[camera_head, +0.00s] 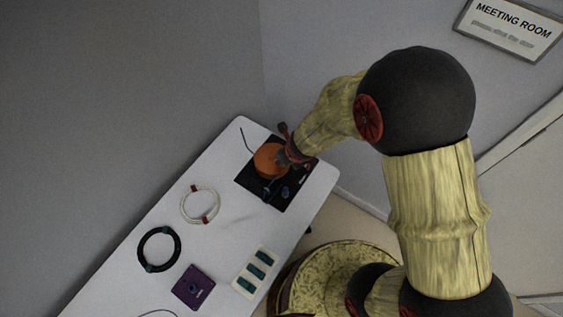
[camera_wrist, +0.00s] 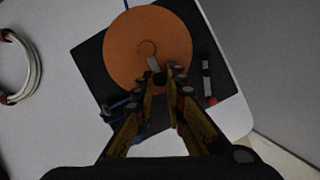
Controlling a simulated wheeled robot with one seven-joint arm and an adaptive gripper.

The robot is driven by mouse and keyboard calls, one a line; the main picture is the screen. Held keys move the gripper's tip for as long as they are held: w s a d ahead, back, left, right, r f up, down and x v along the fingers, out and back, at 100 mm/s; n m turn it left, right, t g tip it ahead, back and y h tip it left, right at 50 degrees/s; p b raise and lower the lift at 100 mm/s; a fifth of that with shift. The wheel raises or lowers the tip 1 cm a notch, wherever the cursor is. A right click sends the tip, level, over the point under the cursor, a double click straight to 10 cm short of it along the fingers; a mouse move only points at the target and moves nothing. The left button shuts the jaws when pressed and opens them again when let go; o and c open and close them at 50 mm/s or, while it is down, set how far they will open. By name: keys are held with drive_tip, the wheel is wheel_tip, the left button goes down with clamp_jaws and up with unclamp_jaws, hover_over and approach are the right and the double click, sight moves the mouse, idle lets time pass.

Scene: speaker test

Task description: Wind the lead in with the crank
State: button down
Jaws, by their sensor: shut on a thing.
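An orange reel (camera_head: 267,160) sits on a black base plate (camera_head: 248,184) at the far end of the white table. In the wrist view the round orange reel (camera_wrist: 134,38) shows from above, with a grey crank arm (camera_wrist: 153,64) near its middle. My gripper (camera_wrist: 160,80) is shut at the crank's outer end, over the reel's lower edge; its fingers hide the crank's handle. A thin blue lead (camera_head: 247,139) sticks out past the plate at the upper left. Blue parts (camera_wrist: 124,107) lie by the plate's lower left in the wrist view.
On the white table (camera_head: 225,238) lie a white cable coil (camera_head: 183,205), a black coil (camera_head: 141,254), a purple box (camera_head: 186,292) and a pale tray (camera_head: 239,283) with several teal pieces. Grey walls stand close behind the table's far end.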

drive_tip(key=shift+w+n, duration=0.2)
drive_tip(key=shift+n, duration=0.1)
idle(0.4)
drive_tip(key=c, duration=1.8)
unclamp_jaws()
drive_tip(key=shift+d, duration=0.1)
drive_tip(key=shift+v, duration=5.95)
drive_tip(key=shift+d, duration=0.15)
